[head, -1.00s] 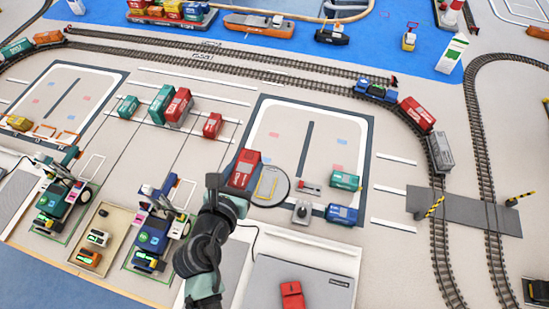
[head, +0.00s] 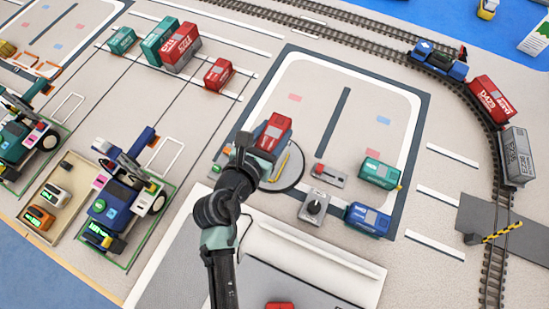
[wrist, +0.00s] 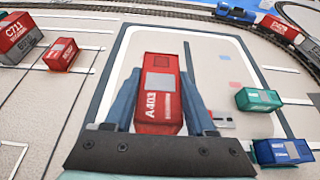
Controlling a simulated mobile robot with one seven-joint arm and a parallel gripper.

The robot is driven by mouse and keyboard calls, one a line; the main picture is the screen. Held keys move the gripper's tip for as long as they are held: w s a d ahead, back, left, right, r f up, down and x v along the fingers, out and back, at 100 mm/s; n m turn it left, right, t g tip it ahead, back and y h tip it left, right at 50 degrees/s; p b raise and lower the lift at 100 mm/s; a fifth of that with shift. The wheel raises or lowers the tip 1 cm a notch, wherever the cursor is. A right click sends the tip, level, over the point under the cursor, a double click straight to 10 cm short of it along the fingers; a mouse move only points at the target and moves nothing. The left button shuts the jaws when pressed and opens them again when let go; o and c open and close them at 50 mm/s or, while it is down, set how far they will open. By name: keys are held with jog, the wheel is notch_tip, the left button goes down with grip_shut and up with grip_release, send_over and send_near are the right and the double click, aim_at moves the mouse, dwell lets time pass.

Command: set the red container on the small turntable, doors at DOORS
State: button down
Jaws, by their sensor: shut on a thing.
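The red container (head: 275,132), marked A403 in the wrist view (wrist: 158,95), is held between the two bluish fingers of my gripper (head: 258,152). The gripper is shut on it. The small turntable (head: 292,176) is a grey disc with a dark rim and a yellow outline. In the head view the container overlaps its far edge, and my arm hides its left part. I cannot tell how high the container is above it. In the wrist view the turntable is hidden behind the container and gripper. No DOORS mark is legible.
Right of the turntable are a small red-topped device (head: 328,175), a grey knob box (head: 314,206), a green container (head: 380,173) and a blue container (head: 367,219). Another red container (head: 218,74) stands farther left. The pad beyond the turntable is mostly clear.

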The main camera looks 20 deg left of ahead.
notch_tip(320, 180, down, 10)
jog(key=b, duration=0.3)
jog(key=shift+f+b, duration=0.2)
jog(key=shift+b, duration=0.1)
jog(key=shift+f, duration=0.1)
jog(key=shift+f, duration=0.15)
jog(key=shift+c, duration=1.1)
grip_release()
